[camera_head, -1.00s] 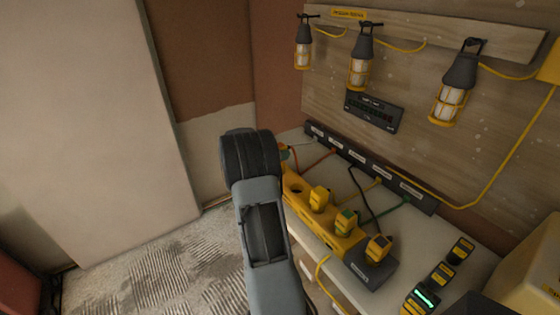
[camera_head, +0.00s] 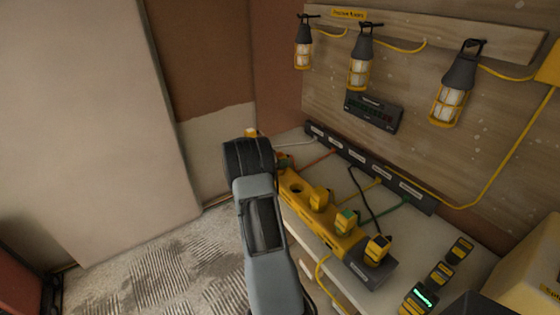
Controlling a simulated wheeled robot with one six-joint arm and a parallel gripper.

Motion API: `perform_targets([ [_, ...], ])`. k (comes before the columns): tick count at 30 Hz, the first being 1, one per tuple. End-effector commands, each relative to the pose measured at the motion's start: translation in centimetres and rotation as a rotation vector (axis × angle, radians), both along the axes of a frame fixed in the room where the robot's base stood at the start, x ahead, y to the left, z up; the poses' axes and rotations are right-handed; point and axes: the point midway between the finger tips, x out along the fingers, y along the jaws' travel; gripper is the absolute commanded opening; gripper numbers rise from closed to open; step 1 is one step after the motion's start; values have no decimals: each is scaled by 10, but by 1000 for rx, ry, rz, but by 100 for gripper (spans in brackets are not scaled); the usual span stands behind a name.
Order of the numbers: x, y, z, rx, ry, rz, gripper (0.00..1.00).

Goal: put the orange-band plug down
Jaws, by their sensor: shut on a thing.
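My gripper (camera_head: 248,155) is at the far left end of the bench, its fingers mostly hidden behind my own dark wrist. It is shut on a plug; a small yellow piece (camera_head: 250,132) shows just above the wrist and appears to be part of it. The orange band cannot be made out. An orange cord (camera_head: 318,159) runs from the labelled rail towards the strip's left end, partly behind my arm. The yellow socket strip (camera_head: 330,236) has an empty round socket near its left end, to the right of my wrist.
Several yellow plugs stand in the strip, including a green-banded one (camera_head: 346,221) and one in the dark end block (camera_head: 370,271). The labelled rail (camera_head: 370,167) runs along the wall. Lanterns (camera_head: 361,70) hang above. Small labelled blocks (camera_head: 441,273) lie at the front right.

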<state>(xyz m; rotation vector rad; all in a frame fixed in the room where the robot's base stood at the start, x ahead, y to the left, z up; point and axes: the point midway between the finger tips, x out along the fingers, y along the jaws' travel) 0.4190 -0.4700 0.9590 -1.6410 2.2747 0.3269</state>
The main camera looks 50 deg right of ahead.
Motion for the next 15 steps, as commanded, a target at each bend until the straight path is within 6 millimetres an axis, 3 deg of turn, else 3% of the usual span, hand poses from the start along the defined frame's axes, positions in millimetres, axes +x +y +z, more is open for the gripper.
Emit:
perform_targets([
  [3, 0, 0, -3, 0, 1, 0, 20],
  [4, 0, 0, -4, 0, 1, 0, 48],
  [12, 0, 0, -3, 0, 0, 0, 72],
  [15, 0, 0, -3, 0, 0, 0, 72],
])
